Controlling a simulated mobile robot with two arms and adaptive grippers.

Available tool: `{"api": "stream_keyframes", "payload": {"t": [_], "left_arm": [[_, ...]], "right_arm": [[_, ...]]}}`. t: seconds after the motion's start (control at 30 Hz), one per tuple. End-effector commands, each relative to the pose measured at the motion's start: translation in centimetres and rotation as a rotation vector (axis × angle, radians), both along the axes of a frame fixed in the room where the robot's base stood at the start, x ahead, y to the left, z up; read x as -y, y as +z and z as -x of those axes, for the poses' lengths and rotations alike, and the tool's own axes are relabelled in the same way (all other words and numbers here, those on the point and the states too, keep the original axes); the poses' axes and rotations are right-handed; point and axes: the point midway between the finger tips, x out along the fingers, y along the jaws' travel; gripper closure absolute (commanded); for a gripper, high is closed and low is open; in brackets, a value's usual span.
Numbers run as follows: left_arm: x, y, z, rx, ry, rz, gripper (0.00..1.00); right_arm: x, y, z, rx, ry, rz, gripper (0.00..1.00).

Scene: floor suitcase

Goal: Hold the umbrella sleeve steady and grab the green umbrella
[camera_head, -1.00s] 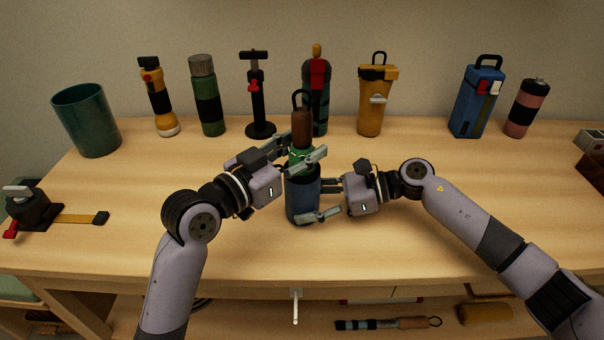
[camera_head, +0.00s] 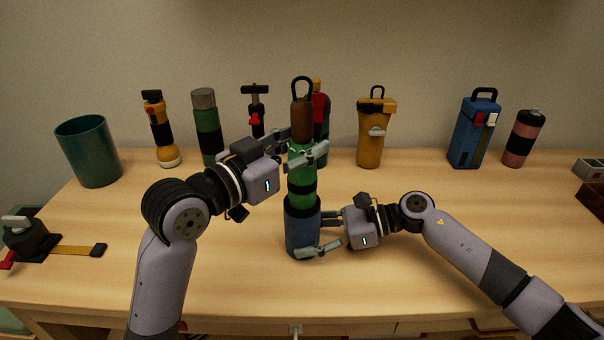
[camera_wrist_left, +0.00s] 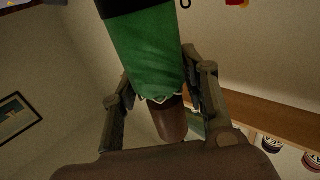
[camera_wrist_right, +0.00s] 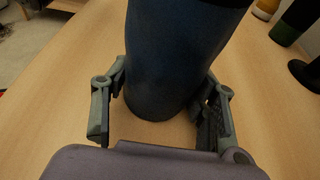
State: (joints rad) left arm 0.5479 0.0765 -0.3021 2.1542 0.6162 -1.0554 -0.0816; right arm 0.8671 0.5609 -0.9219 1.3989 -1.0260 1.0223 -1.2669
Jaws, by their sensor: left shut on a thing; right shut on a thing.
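The green umbrella (camera_head: 301,188) stands upright, partly out of the dark blue sleeve (camera_head: 302,232). It has a brown handle with a black loop on top and a black band. My left gripper (camera_head: 300,152) is shut on the umbrella's green part just below the handle; the left wrist view shows the green cloth (camera_wrist_left: 148,50) between its fingers. My right gripper (camera_head: 322,233) is shut on the sleeve low down; the right wrist view shows the blue sleeve (camera_wrist_right: 175,60) between its fingers. The umbrella's lower end is hidden inside the sleeve.
A row of bottles and flasks stands at the back, including a yellow flask (camera_head: 371,135) and a blue box-shaped bottle (camera_head: 472,135). A teal bin (camera_head: 88,152) is at the left. A strap tool (camera_head: 35,240) lies at the front left. The front middle is clear.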

Motion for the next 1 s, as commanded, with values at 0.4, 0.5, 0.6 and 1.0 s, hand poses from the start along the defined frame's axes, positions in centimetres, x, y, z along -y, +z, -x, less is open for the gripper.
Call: {"api": "stream_keyframes", "payload": {"t": [0.4,0.5,0.6,1.0], "left_arm": [[0.0,9.2,0.0,0.004,0.001,0.0,1.0],[0.0,10.0,0.0,0.002,0.001,0.001,1.0],[0.0,10.3,0.0,0.0,0.001,0.0,1.0],[0.0,10.4,0.0,0.001,0.001,0.001,1.0]], "right_arm": [[0.0,-0.1,0.0,-0.001,0.0,0.002,0.62],[0.0,-0.1,0.0,-0.001,0.0,0.002,0.62],[0.0,-0.1,0.0,-0.001,0.0,0.002,0.62],[0.0,-0.1,0.0,-0.001,0.0,0.002,0.37]]}}
